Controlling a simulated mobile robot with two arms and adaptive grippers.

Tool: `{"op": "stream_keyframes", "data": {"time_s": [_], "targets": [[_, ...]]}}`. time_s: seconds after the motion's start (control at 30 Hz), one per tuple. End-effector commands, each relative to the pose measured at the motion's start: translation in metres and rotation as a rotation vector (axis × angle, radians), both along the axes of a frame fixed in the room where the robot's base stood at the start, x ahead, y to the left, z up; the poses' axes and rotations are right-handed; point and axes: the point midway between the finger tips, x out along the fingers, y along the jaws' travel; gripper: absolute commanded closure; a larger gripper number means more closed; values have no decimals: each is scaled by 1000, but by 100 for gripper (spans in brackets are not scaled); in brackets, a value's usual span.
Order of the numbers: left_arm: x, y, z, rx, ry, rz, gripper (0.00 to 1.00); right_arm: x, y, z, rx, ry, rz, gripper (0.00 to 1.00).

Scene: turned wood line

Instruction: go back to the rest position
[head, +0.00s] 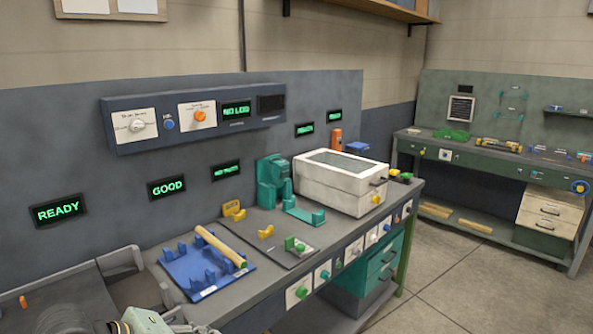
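Neither of my grippers can be made out in the head view. A pale green and grey machine-like part (143,321) shows at the bottom left edge, cut off by the frame; I cannot tell what it belongs to. On the workbench (240,290) a wooden rod (219,246) lies across a blue tray (176,270) with upright holders.
A green device (273,182) and a white lidded box (342,182) stand farther along the bench. A grey plate (270,247) bears small yellow and green fixtures. A second bench (480,160) stands at the back right. The floor (470,280) between is clear.

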Motion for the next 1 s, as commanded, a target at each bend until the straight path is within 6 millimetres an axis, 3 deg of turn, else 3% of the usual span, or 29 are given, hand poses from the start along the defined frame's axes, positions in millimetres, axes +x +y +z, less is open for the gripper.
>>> {"op": "stream_keyframes", "data": {"time_s": [0.27,0.4,0.57,0.67,0.77,0.87,0.97,1.0], "targets": [[11,-21,-20,-325,221,150,55,6,3,0,4,-7,-1,60],[22,-30,-34,-571,395,283,55,17,4,1,6,-25,-1,60],[44,-31,-60,-934,662,515,55,16,3,1,4,-25,0,60],[64,-18,-95,-1250,894,749,55,11,2,1,3,-17,0,60],[77,12,-160,-1630,1164,1078,55,5,0,0,1,-8,1,60],[72,44,-228,-1938,1348,1379,55,3,-2,0,-1,-3,1,60],[50,69,-297,-2192,1464,1656,55,3,-2,0,-2,-5,2,60],[37,78,-324,2131,-1393,-1648,55,3,-2,0,-2,-5,2,60]]}}
